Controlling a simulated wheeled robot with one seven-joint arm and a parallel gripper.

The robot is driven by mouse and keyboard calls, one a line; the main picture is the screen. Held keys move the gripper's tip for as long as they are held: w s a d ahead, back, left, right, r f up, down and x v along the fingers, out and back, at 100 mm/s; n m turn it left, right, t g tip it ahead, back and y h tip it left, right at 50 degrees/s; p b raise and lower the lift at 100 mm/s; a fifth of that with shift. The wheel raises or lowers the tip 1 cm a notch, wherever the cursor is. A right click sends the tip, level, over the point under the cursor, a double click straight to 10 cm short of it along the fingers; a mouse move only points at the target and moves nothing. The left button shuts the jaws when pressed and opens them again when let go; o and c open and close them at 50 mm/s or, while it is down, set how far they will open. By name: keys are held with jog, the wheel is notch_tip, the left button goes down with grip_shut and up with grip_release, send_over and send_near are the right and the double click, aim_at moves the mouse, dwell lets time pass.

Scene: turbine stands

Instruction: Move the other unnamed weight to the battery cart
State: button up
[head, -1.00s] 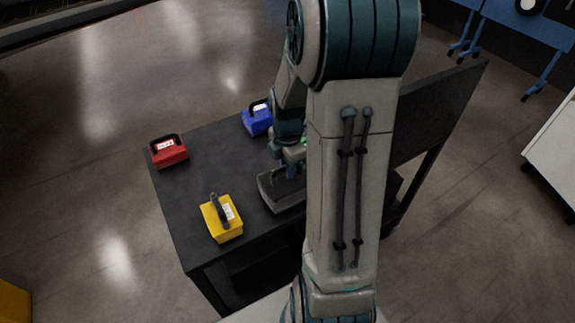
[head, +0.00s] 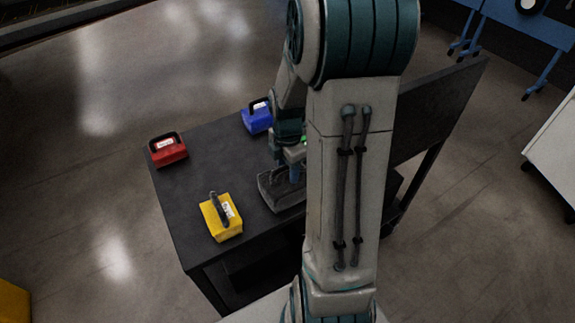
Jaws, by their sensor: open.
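A red block (head: 169,153), a blue block (head: 256,120) and a yellow block (head: 225,222), each with a dark handle and a white label, sit apart on a dark table (head: 205,165). Writing on the labels is too small to read. My gripper (head: 293,174) is open, pointing down over a dark grey tray-like object (head: 272,194) on the same table. The fingers are at or just inside it. Its right part is hidden behind my arm, so I cannot tell what lies between the fingers or which object is the unnamed weight.
The table has an open shelf below and a raised dark panel (head: 435,115) at its right side. A white cabinet (head: 553,155) on wheels stands at the far right, and blue stands (head: 545,30) at the top right. A yellow object (head: 12,303) is at lower left.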

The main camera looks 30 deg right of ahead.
jog(key=shift+r, duration=0.1)
jog(key=shift+r+p, duration=2.95)
jog(key=shift+r, duration=0.5)
